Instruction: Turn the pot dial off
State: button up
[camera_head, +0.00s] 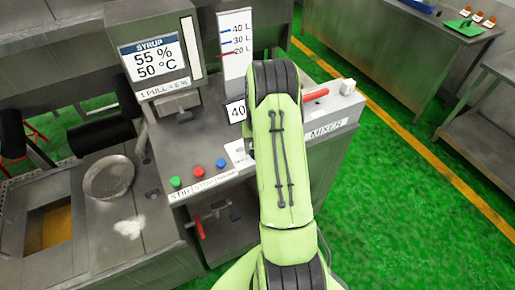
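I cannot make out a dial marked for a pot in the camera_head view. A grey metal machine (205,152) with a syrup screen (155,55) reading 55 % and 50 °C stands left of my arm. Its front edge carries green (175,182), red (199,171) and blue (221,163) buttons, the first labelled STIR. A box labelled MIXER (327,129) at right has a red handle (315,95) and a small white block (347,87) on top. My green arm rises through the middle and hides part of the machine. My gripper does not show.
A round metal dish (108,177) sits on the left counter with white powder (130,228) near it. Black rollers (101,136) stand behind it. A steel table (400,30) is at the back right. Green floor (385,215) is clear at right.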

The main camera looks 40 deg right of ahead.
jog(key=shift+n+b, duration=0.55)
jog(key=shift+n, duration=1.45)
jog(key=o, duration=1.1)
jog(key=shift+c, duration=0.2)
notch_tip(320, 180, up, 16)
jog(key=p, duration=0.1)
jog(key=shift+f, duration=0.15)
